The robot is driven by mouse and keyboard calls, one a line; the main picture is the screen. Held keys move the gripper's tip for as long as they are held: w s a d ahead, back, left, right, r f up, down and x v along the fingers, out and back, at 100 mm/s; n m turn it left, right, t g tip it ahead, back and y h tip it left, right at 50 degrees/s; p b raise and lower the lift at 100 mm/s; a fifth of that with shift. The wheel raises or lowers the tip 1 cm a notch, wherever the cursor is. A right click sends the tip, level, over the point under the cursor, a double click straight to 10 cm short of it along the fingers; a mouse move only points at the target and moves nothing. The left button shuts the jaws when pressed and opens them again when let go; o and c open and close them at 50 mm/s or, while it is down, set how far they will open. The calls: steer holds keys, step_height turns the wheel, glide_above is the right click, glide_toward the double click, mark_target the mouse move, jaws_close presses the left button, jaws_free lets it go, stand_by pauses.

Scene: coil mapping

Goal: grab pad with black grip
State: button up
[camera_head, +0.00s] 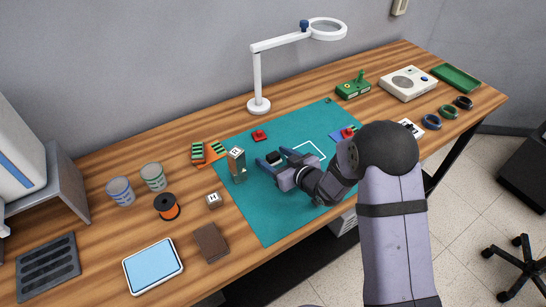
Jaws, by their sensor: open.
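My gripper (272,157) is open over the teal mat (285,210), its two blue-grey fingers pointing up-left. A small dark block (274,157) shows between the fingertips; it may be the black grip of a pad. Whether the fingers touch it cannot be told, and any pad base under it is hidden or too small to make out. A red-topped piece (260,135) lies on the mat just beyond the fingers. A blue pad with a red piece (345,134) is partly hidden by my arm at the right.
A magnifier lamp (259,104) stands behind the mat. The mat's front left is clear.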

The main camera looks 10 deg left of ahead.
mark_target(274, 156)
steer(key=shift+a, duration=0.1)
steer(key=c, duration=1.1)
steer(key=shift+r, duration=0.15)
steer(key=shift+r+b, duration=0.45)
steer(key=shift+r, duration=4.4)
